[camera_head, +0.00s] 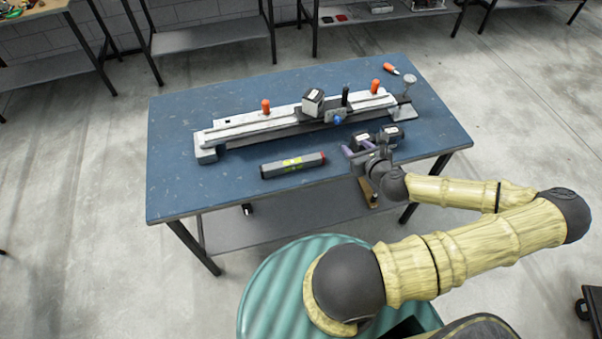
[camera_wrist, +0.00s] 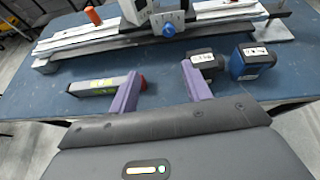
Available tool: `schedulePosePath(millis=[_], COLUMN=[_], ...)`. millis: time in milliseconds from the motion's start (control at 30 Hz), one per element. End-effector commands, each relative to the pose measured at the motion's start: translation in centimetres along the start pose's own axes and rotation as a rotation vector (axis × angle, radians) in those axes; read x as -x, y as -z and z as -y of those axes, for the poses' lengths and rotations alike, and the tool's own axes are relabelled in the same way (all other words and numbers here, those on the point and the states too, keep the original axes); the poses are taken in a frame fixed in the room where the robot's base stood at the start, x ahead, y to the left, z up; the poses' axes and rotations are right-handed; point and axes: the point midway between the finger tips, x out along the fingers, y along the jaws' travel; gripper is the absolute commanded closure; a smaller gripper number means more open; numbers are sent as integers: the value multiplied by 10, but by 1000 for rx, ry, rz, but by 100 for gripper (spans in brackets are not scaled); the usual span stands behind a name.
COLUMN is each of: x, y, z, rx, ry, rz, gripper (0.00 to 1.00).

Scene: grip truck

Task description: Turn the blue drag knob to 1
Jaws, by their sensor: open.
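The blue drag knob (camera_head: 337,119) sits on the front of the carriage on a long white slider rail (camera_head: 240,128) on the table. It also shows in the wrist view (camera_wrist: 168,29), near the top centre. Any number marking on it is too small to read. My gripper (camera_head: 354,147) is at the front right of the table, in front of the rail and apart from the knob. In the wrist view its two purple fingers (camera_wrist: 158,80) are spread wide with nothing between them. The knob lies ahead of the fingers.
The blue table's (camera_head: 175,180) left front is clear.

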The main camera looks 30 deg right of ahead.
Motion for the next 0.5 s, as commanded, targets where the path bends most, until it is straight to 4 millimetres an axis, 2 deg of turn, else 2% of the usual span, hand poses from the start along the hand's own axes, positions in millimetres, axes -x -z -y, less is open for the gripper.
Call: schedulePosePath(millis=[500], x=[-10], y=[17], z=[-71], rx=[420], ry=[-275], rz=[-149], gripper=[52])
